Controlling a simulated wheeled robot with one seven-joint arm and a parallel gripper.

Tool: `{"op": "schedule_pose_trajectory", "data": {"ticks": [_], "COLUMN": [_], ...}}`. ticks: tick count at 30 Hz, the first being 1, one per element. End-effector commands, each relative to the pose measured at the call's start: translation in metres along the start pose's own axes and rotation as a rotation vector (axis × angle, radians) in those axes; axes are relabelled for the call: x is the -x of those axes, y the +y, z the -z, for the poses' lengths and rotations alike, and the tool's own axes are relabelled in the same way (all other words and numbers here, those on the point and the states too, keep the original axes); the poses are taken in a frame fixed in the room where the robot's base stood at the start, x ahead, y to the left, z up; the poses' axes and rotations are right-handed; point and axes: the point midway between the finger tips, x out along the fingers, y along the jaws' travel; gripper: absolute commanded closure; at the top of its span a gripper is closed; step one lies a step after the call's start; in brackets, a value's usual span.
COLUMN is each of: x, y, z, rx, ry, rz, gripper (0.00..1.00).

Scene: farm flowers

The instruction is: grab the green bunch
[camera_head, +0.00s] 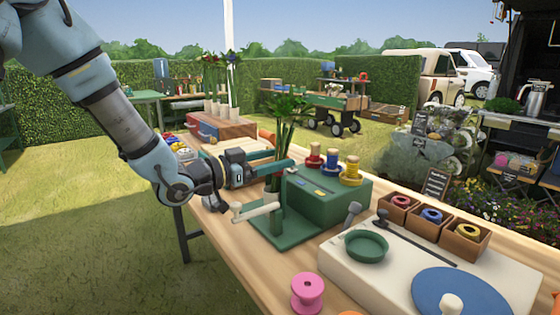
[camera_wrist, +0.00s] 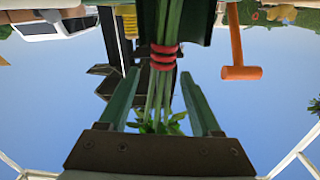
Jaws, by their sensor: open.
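The green bunch (camera_head: 288,112) stands upright with its leaves up, at the green stand with the pale handle on the table. In the wrist view its stems (camera_wrist: 158,95) run between my two fingers, with red bands (camera_wrist: 163,57) around them and small leaves at the lower end. My gripper (camera_head: 284,167) reaches in from the left at the bunch's stems. In the wrist view my gripper (camera_wrist: 159,75) is open, one finger on each side of the stems, with visible gaps. The lower stems are hidden behind the gripper and stand in the head view.
The green stand's base (camera_head: 285,238) and pale handle (camera_head: 256,211) are just below my gripper. A green box (camera_head: 325,200) with several spools is close on the right. A pink spool (camera_head: 307,293) and green dish (camera_head: 367,246) are nearer. An orange mallet (camera_wrist: 240,62) shows in the wrist view.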

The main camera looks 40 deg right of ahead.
Motion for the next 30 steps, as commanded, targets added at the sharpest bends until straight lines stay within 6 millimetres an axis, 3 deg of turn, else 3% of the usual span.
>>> {"op": "schedule_pose_trajectory", "data": {"ticks": [9, 19, 30], "x": [-0.043, -0.049, -0.049], "y": [0.0, 0.0, 0.0], "z": [0.01, 0.008, 0.008], "rx": [0.0, -0.001, -0.001], "ry": [0.001, 0.0, 0.0], "rz": [-0.002, 0.0, 0.0], "gripper": [0.35, 0.35, 0.77]}}
